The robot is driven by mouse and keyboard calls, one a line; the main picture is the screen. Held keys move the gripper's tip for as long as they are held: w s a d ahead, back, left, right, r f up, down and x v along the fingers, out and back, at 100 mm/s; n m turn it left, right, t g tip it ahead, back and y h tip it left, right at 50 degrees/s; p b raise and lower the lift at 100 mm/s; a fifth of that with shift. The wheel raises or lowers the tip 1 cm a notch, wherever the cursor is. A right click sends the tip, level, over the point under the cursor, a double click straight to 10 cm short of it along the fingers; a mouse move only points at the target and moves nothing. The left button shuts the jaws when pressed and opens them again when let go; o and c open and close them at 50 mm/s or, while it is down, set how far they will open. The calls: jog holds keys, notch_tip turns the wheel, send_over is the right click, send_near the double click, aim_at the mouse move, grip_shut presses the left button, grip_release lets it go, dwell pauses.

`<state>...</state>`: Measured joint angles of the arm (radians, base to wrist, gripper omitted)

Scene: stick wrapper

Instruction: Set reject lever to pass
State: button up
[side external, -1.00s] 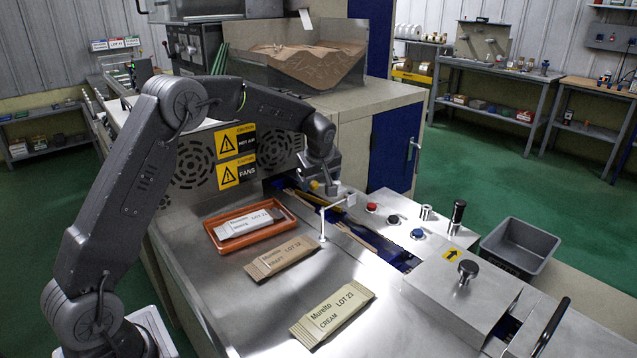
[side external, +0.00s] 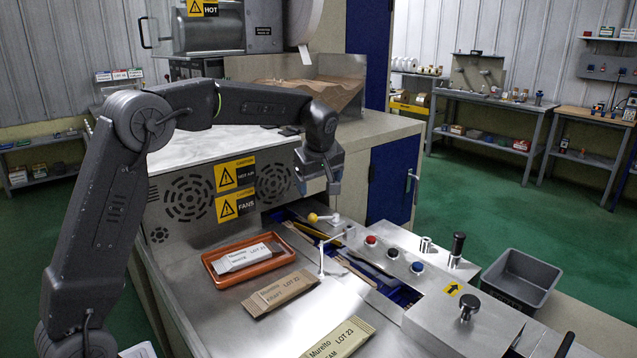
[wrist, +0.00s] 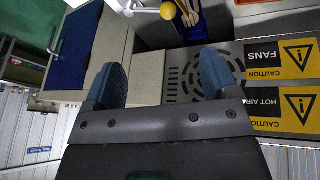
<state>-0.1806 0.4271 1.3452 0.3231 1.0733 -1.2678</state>
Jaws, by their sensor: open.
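A small lever with a yellow ball knob (side external: 313,217) stands at the far end of the blue lane; I take it for the reject lever. Its metal rod runs to the right from the knob, and I cannot tell its setting. In the wrist view the yellow knob (wrist: 167,10) shows at the top edge, beyond the fingertips. My gripper (side external: 333,187) points down above and slightly right of the knob, apart from it. In the wrist view my gripper (wrist: 161,75) has its two blue fingers wide apart with nothing between them.
An orange tray (side external: 210,268) holds a white pack. A brown pack (side external: 280,293) and a cream pack (side external: 340,338) lie on the steel deck. A thin metal post (side external: 321,262) stands near the lane. Buttons, black-knobbed controls and a grey bin (side external: 520,277) are on the right.

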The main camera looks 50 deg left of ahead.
aim_at(312, 214)
jog(key=shift+w+a+n, duration=0.1)
jog(key=shift+a+n, duration=0.1)
jog(key=shift+n, duration=0.4)
jog(key=shift+c, duration=1.4)
jog(key=shift+w+a+r+n, duration=0.1)
jog(key=shift+a+n, duration=0.25)
jog(key=shift+n, duration=0.65)
jog(key=shift+c, duration=0.8)
jog(key=shift+w+a+r+n+g+h, duration=0.1)
jog(key=shift+a+n+g+h, duration=0.1)
jog(key=shift+n, duration=0.4)
jog(key=shift+a+n+g+h, duration=0.1)
jog(key=shift+n+g+h, duration=0.1)
jog(key=shift+n, duration=0.4)
jog(key=shift+c, duration=0.2)
jog(key=a+f+n, duration=0.1)
jog(key=f+n, duration=0.1)
jog(key=f, duration=0.2)
jog(key=w+a+f+n+h, duration=0.1)
jog(key=f+n, duration=0.2)
jog(key=f, duration=0.1)
jog(key=a+f+n+g, duration=0.1)
jog(key=f+n, duration=0.2)
jog(key=f, duration=0.2)
jog(key=shift+w+a, duration=0.25)
jog(key=shift+w, duration=0.05)
jog(key=shift+r, duration=0.1)
grip_shut()
